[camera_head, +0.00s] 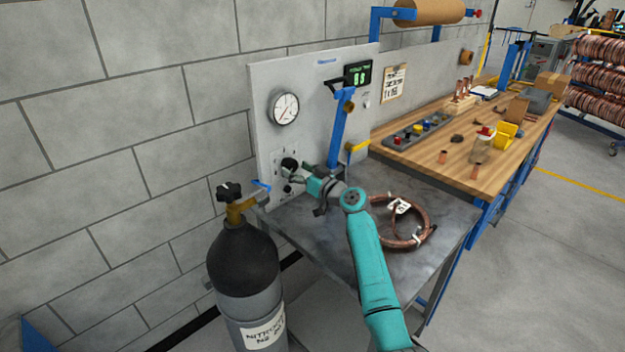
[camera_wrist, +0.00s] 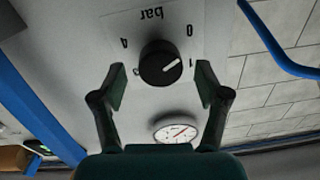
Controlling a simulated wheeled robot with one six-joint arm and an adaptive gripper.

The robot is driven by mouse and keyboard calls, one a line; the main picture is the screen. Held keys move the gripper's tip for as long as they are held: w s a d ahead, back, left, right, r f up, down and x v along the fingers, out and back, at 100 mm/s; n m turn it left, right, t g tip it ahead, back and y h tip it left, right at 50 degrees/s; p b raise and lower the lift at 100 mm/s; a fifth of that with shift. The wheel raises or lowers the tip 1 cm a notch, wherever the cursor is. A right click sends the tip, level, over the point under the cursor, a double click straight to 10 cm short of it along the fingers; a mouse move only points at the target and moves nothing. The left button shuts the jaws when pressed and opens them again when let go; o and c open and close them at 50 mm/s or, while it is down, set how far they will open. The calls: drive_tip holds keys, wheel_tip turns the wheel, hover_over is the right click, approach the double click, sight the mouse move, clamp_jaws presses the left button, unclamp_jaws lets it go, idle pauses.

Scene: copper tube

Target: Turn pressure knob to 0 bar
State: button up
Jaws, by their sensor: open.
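The black round pressure knob (camera_wrist: 160,63) sits on the light panel in the wrist view, under an upside-down "bar" label. The digits 0, 1 and 4 show around it. Its white pointer line points right, close to the 1. In the head view the knob (camera_head: 289,164) is low on the panel, partly by my gripper (camera_head: 293,173). In the wrist view my gripper (camera_wrist: 162,82) is open, with one finger on each side of the knob. Gaps show between fingers and knob. The round dial gauge (camera_head: 284,108) is above the knob; it also shows in the wrist view (camera_wrist: 175,132).
A nitrogen cylinder (camera_head: 243,270) stands left of the grey bench (camera_head: 320,235). A copper coil (camera_head: 425,225) lies on the bench beside my arm. A blue upright (camera_head: 338,138) and a digital display (camera_head: 358,74) are right of the gauge. A wooden bench (camera_head: 440,165) stands behind.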

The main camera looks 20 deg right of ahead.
drive_tip(key=v, duration=0.9)
drive_tip(key=shift+s, duration=0.15)
drive_tip(key=shift+f, duration=0.1)
